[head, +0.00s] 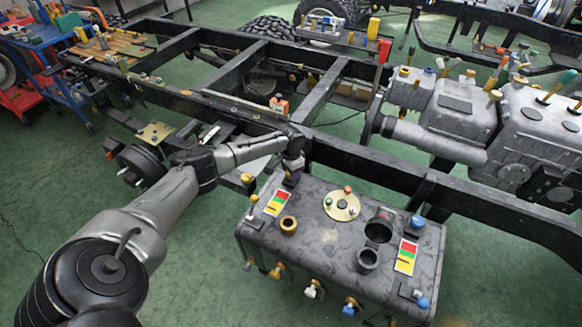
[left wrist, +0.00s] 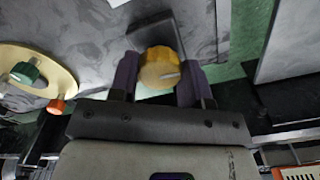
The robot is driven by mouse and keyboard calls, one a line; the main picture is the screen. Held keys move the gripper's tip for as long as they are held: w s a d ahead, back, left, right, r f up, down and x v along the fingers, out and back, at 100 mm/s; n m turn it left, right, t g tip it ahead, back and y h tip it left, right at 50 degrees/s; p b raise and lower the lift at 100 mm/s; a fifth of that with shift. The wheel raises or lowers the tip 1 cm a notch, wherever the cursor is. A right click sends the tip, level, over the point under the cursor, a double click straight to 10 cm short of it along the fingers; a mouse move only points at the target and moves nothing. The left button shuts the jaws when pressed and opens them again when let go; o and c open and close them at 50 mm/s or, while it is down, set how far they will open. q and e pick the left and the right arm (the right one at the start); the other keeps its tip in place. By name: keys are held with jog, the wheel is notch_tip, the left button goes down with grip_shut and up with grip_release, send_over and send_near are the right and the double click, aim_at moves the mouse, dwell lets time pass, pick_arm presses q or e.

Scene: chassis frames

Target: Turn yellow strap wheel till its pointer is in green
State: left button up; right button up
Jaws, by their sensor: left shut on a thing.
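A yellow wheel (left wrist: 158,68) sits between the two purple fingertips of my left gripper (left wrist: 157,82) in the left wrist view. The gripper is shut on it. A short pale mark on the wheel points right in that view. A dark bracket is behind the wheel. In the head view my left gripper (head: 292,166) is at the back left corner of the grey tank (head: 325,245) and hides the wheel. A red, yellow and green card (head: 276,202) lies close by on the tank top. I cannot tell which colour the pointer is against. My right gripper is not in view.
Another yellow knob (head: 254,198) stands at the tank's left edge. A round plate (head: 341,205) with small knobs, a dark filler neck (head: 368,260) and blue knobs (head: 417,221) are further right. A black chassis rail (head: 390,185) runs behind the tank. Green floor is clear at the lower left.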

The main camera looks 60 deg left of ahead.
pick_arm(q)
jog(key=m+p, duration=0.1)
jog(key=m, duration=0.2)
jog(key=shift+r, duration=0.1)
jog(key=shift+m+p, duration=0.5)
jog(key=shift+m, duration=0.4)
jog(key=o, duration=0.9)
jog(key=shift+r+p, duration=2.45)
jog(key=shift+r, duration=4.35)
